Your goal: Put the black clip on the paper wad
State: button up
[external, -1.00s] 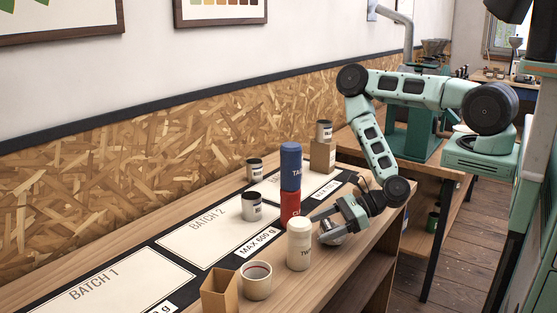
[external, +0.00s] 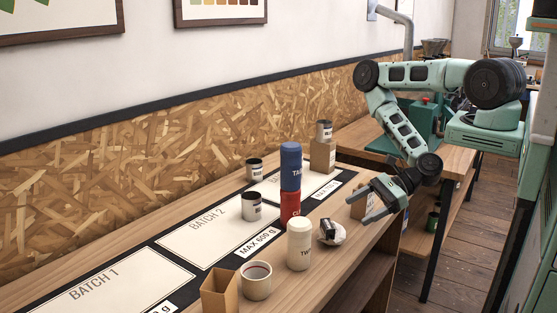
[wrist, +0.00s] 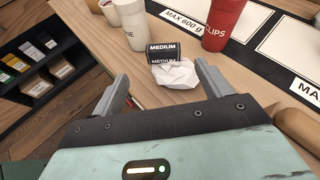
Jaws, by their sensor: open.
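The white crumpled paper wad (external: 338,237) lies on the wooden bench, right of the cream tumbler. A small black object (external: 326,227), likely the black clip, shows against the wad's upper left. In the wrist view the wad (wrist: 176,76) sits in front of a black block (wrist: 163,49) marked MEDIUM and hides part of its lower face. I cannot tell whether the black piece rests on the wad or stands just behind it. My gripper (external: 371,204) is open and empty, above and to the right of the wad. In the wrist view its spread fingers (wrist: 165,88) point towards the wad.
The cream tumbler (external: 300,245) and a red tumbler (external: 290,203) with a blue one (external: 291,165) on top stand close by. A tan box (external: 220,292) and a cup (external: 256,281) are at the front.

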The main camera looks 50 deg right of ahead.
jog(key=w+r+n+g+h, duration=0.25)
jog(key=r+n, duration=0.25)
jog(key=n, duration=0.6)
jog(key=w+r+n+g+h, duration=0.25)
jog(key=r+n+g, duration=0.2)
jog(key=n, duration=0.55)
jog(key=s+a+r+n+h, duration=0.1)
jog(key=s+r+n+h, duration=0.1)
jog(key=s+r+n, duration=0.3)
jog(key=s+a+r+n+g+h, duration=0.1)
jog(key=s+r+n, duration=0.5)
jog(key=r, duration=0.7)
jog(key=shift+s+r+g+h, duration=0.3)
jog(key=shift+s+h, duration=0.3)
jog(key=shift+s, duration=0.4)
notch_tip(320, 180, down, 11)
jog(key=b, duration=1.1)
jog(key=shift+n, duration=0.3)
